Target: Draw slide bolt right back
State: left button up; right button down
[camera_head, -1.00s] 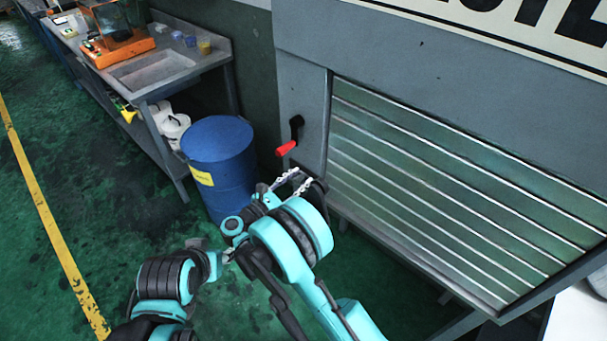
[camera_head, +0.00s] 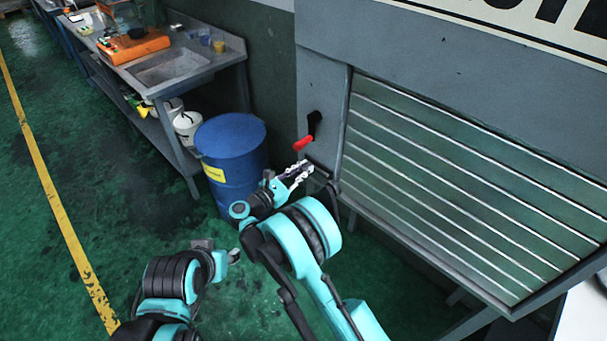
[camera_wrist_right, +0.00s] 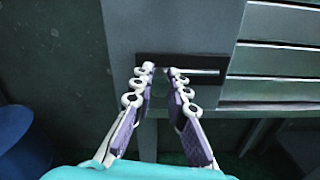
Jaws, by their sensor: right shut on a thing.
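The slide bolt is a bright rod on a dark plate (camera_wrist_right: 212,72), low on the grey cabinet front in the right wrist view. My right gripper (camera_wrist_right: 160,76) is at the left part of this plate, its pale, purple-padded fingers on either side of the bolt. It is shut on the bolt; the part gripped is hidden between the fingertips. In the head view the right gripper (camera_head: 300,172) is below the red-handled lever, and its arm hides much of the bolt. My left gripper (camera_head: 218,252) is low in the head view, away from the cabinet; its fingers are unclear.
A red-handled lever (camera_head: 304,143) sits just above the right gripper. A ribbed panel (camera_head: 450,180) is to its right. A blue drum (camera_head: 230,150) and a workbench (camera_head: 215,62) stand left. Green floor (camera_head: 130,215) is open at the left.

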aim_at(303, 168)
jog(key=shift+d, duration=0.1)
jog(key=c, duration=1.5)
grip_release()
jog(key=shift+r, duration=0.1)
notch_tip(303, 168, up, 10)
jog(key=shift+f, duration=0.1)
